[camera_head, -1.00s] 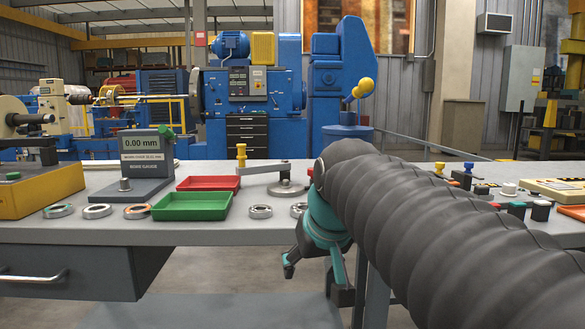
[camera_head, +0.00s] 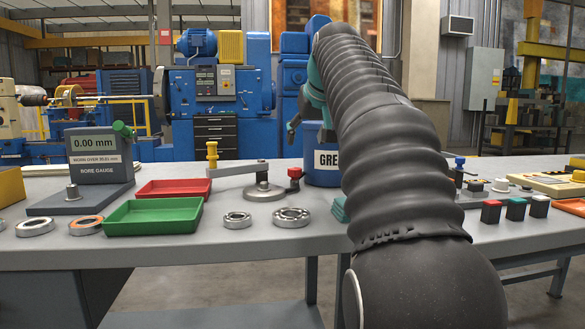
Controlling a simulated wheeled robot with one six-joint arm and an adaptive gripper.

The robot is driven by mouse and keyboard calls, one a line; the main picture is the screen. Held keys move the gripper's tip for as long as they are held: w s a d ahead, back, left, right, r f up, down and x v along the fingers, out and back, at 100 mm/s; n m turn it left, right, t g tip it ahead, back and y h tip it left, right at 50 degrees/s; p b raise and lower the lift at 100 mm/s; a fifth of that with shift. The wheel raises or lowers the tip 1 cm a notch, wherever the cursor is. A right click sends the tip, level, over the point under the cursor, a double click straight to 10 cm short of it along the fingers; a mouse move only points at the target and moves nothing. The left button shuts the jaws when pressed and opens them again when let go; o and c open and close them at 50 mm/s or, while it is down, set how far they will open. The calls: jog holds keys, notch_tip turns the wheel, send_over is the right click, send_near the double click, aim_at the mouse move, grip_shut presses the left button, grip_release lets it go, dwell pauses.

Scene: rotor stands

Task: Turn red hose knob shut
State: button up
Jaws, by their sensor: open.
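A small red knob (camera_head: 295,173) on a black fitting stands at the right end of a metal lever arm on the bench. Another red part is the red-capped black block (camera_head: 491,211) at the bench's right front. I cannot tell which is the red hose knob, and no hose shows clearly. My gripper (camera_head: 308,130) is raised above the back of the bench, in front of the blue grease bucket (camera_head: 322,176). Its fingers are apart with nothing seen between them. It is clear of both red parts, and my arm hides part of the bench.
A green tray (camera_head: 153,229), a red tray (camera_head: 173,183) and a bore gauge (camera_head: 95,160) stand on the left. Several bearing rings, including one (camera_head: 291,217), lie along the front. A yellow knob (camera_head: 211,152) tops the lever's left end. Blue machines stand behind.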

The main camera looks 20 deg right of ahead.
aim_at(295, 168)
jog(key=b+x, duration=0.1)
jog(key=x, duration=1.1)
jog(key=shift+w+f+b, duration=0.15)
jog(key=shift+b, duration=0.2)
jog(key=shift+a, duration=0.1)
jog(key=c, duration=1.2)
